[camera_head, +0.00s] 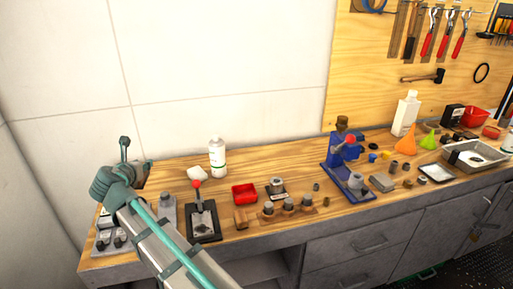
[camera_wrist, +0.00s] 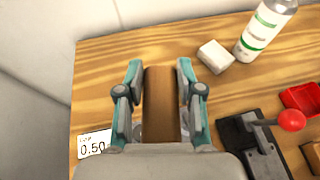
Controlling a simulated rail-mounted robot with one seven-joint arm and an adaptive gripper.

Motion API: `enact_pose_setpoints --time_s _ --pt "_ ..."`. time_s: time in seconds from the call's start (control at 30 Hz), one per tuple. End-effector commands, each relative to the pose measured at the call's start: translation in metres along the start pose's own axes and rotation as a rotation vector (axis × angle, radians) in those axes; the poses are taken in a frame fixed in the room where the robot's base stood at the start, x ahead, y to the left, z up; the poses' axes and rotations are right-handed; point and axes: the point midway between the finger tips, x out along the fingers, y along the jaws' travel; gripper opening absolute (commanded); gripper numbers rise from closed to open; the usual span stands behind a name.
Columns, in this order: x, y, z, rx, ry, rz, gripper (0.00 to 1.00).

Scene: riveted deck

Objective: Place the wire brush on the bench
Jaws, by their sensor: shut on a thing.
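In the wrist view my gripper (camera_wrist: 160,92) is shut on a brown, wood-coloured bar, which I take to be the wire brush (camera_wrist: 162,108). The bar lies lengthwise between the two teal and grey fingers. No bristles show, and its lower end is hidden by the gripper body. The wooden bench top (camera_wrist: 110,62) shows behind it; I cannot tell the gap between them. In the head view my arm reaches over the left end of the bench (camera_head: 275,168), and the brush cannot be made out there.
A white bottle (camera_head: 217,158) with a green label, a white block (camera_wrist: 215,56), a red tray (camera_head: 244,194) and a dark-based device with a red knob (camera_wrist: 291,120) stand close by. A small display (camera_wrist: 93,144) reads 0.50. Bare wood lies along the bench's back left edge.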

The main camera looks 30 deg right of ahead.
Motion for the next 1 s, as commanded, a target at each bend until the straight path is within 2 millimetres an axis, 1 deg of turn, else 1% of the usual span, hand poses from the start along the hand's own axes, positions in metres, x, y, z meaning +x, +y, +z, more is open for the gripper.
enact_pose_setpoints --time_s 0.03,0.1,0.2,0.3,0.4,0.5,0.63,0.73,0.87,1.0 --pt "0.021 -0.016 0.003 0.023 0.0 -0.059 0.0" --pt "0.041 -0.04 0.008 0.057 0.0 -0.139 0.0" --pt "0.065 -0.072 0.014 0.103 -0.001 -0.25 0.0" --pt "0.081 -0.099 0.019 0.145 -0.001 -0.354 0.0" --pt "0.09 -0.12 0.025 0.185 -0.001 -0.448 0.0" --pt "0.091 -0.13 0.029 0.211 -0.001 -0.508 0.0" --pt "0.091 -0.133 0.031 0.223 -0.001 -0.538 0.0" --pt "0.095 -0.127 0.029 0.223 0.001 -0.541 0.0" --pt "0.108 -0.107 0.026 0.222 0.001 -0.539 0.0" --pt "0.127 -0.078 0.019 0.221 0.001 -0.539 0.0"
